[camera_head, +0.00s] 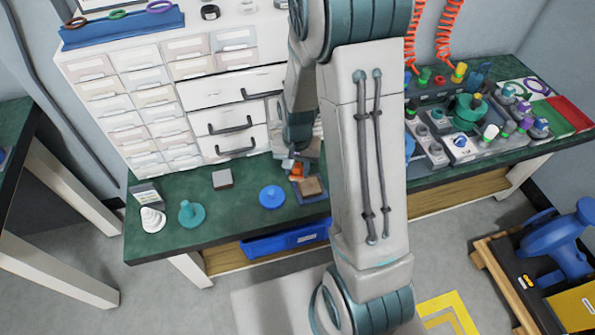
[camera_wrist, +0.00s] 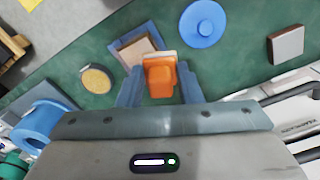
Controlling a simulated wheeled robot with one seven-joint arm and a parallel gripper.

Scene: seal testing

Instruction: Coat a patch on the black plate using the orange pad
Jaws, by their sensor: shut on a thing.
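My gripper (camera_wrist: 160,82) is shut on the orange pad (camera_wrist: 160,78), which has a pale strip along its far edge. In the head view my gripper (camera_head: 291,165) and the orange pad (camera_head: 297,171) are low over the bench, partly hidden by my arm. Just beyond the pad in the wrist view is a dark blue-grey plate (camera_wrist: 119,45) bearing a tan block (camera_wrist: 138,50). The pad's edge overlaps the block in this view; I cannot tell whether they touch. A separate grey-topped dark block (camera_wrist: 287,45) lies to the right. No plate looks clearly black.
A blue knobbed disc (camera_head: 271,197) lies left of my gripper on the green bench (camera_head: 240,212). White drawers (camera_head: 215,95) rise behind. A blue bin (camera_head: 287,240) is below the bench edge.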

